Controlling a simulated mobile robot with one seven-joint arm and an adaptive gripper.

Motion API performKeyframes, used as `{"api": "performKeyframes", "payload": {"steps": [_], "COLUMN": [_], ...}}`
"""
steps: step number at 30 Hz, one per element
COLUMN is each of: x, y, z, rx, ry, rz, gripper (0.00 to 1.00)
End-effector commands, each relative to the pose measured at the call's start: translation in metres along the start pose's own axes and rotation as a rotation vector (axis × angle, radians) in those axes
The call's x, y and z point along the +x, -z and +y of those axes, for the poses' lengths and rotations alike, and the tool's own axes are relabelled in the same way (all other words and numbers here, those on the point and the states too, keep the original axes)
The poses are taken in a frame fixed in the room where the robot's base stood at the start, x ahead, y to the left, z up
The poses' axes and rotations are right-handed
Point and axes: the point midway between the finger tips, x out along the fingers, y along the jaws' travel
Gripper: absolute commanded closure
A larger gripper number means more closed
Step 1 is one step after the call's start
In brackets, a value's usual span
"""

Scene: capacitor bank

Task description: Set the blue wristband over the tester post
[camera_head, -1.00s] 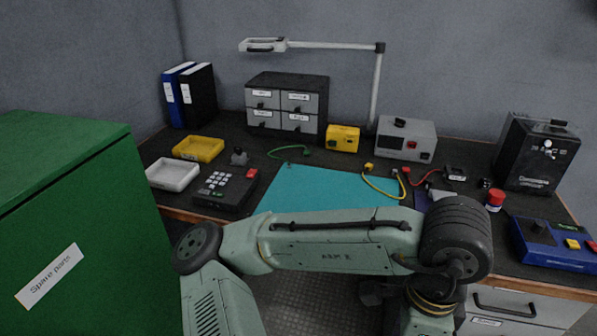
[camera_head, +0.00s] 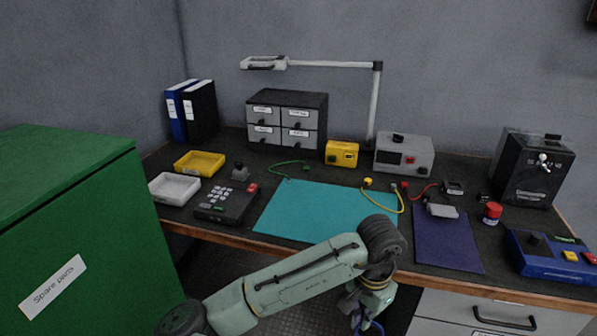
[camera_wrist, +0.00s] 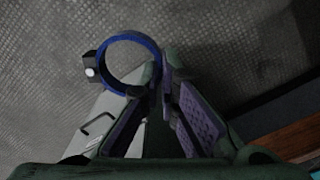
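My gripper (camera_wrist: 166,85) is shut on one side of the blue wristband (camera_wrist: 153,47). The band is an open ring with a small dark block with a light spot on its left side. In the head view, the gripper (camera_head: 364,316) hangs low in front of the bench edge, and a bit of the blue band (camera_head: 376,328) shows at the bottom border. A blue box (camera_head: 533,262) with a short dark post (camera_head: 536,239) and yellow and red buttons stands at the bench's right front; I take it for the tester. The band is well apart from it.
A purple mat (camera_head: 446,245) and teal mat (camera_head: 300,212) lie on the bench. The green cabinet (camera_head: 75,215) is at left. Drawers (camera_head: 480,312) are below the bench.

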Motion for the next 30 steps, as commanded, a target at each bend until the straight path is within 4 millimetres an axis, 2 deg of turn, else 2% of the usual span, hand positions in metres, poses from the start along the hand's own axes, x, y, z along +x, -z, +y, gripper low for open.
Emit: {"api": "performKeyframes", "payload": {"steps": [1,6,9,12,15,18,21,30], "x": [0.027,0.111,0.161,0.204,0.238,0.260,0.271,0.274], "y": [-0.002,-0.017,-0.034,-0.051,-0.067,-0.077,-0.082,-0.084], "z": [-0.020,-0.074,-0.096,-0.109,-0.116,-0.118,-0.119,-0.120], "rx": [-0.115,-0.442,-0.604,-0.730,-0.822,-0.877,-0.903,-0.909], "ry": [-0.012,-0.014,-0.013,-0.012,-0.009,-0.007,-0.005,-0.002], "rz": [-0.006,-0.006,-0.006,-0.006,-0.003,-0.001,0.000,-0.001], "gripper": [1.00,1.00,1.00,1.00,1.00,1.00,1.00,1.00]}}
